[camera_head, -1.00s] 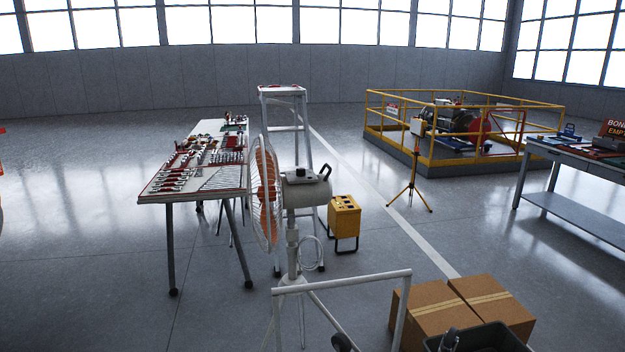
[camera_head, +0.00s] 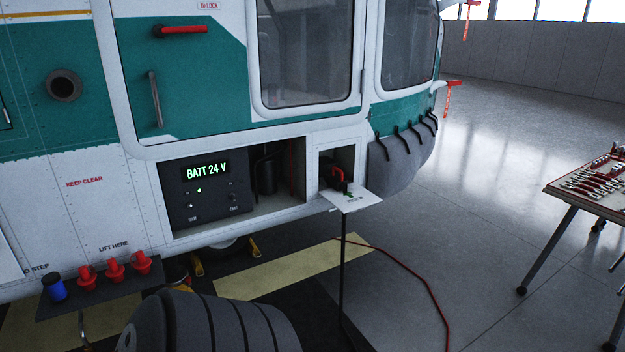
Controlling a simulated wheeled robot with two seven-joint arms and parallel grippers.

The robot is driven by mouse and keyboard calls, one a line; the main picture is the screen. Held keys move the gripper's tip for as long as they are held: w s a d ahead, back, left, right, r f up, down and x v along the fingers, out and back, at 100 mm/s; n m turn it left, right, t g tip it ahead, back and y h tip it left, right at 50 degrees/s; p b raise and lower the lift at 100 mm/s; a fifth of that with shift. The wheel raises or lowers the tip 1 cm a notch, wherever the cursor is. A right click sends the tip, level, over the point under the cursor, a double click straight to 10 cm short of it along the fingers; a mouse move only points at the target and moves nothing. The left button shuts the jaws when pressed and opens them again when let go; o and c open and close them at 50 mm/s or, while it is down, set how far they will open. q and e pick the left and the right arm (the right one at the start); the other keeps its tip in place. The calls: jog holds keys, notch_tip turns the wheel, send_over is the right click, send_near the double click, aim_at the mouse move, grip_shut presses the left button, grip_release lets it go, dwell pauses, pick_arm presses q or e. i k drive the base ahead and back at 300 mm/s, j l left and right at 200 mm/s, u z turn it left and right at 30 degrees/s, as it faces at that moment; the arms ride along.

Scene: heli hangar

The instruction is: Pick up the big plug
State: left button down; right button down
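No plug is labelled as the big one, so I cannot tell which piece it is. Three red plug-like pieces (camera_head: 115,270) with flanged bases stand in a row on a dark tray (camera_head: 68,305) at lower left. A blue cylinder with a dark top (camera_head: 54,287) stands at the tray's left end. A red curved part (camera_head: 338,176) with a dark body shows at the small open bay, just above a white plate (camera_head: 352,200) on a thin dark post. Neither of my grippers is in view.
A green and white helicopter (camera_head: 200,80) fills the left and middle. Its open bay holds a panel (camera_head: 206,188) reading "BATT 24 V". A red cable (camera_head: 425,285) lies on the floor. A dark ribbed rounded object (camera_head: 215,325) fills the bottom. A tool table (camera_head: 590,195) stands at right.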

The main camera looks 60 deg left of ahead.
aim_at(338, 182)
jog(key=u, duration=1.95)
jog(key=i+j, duration=0.1)
jog(key=j, duration=0.25)
jog(key=i+j+u, duration=0.1)
jog(key=j, duration=0.25)
jog(key=i+j, duration=0.2)
jog(key=j, duration=0.15)
jog(key=i+j+u, duration=0.1)
jog(key=j, duration=0.25)
jog(key=i+l+u, duration=0.15)
jog(key=i, duration=0.35)
jog(key=i+l+u, duration=0.2)
jog(key=i, duration=0.3)
jog(key=i+l+u, duration=0.1)
jog(key=l, duration=0.4)
jog(key=i+l+u, duration=0.1)
jog(key=l, duration=0.45)
jog(key=i+l+u, duration=0.1)
jog(key=l, duration=0.4)
jog(key=i+l+u, duration=0.1)
jog(key=l, duration=0.45)
jog(key=i+l, duration=0.15)
jog(key=l, duration=0.4)
jog(key=u, duration=0.05)
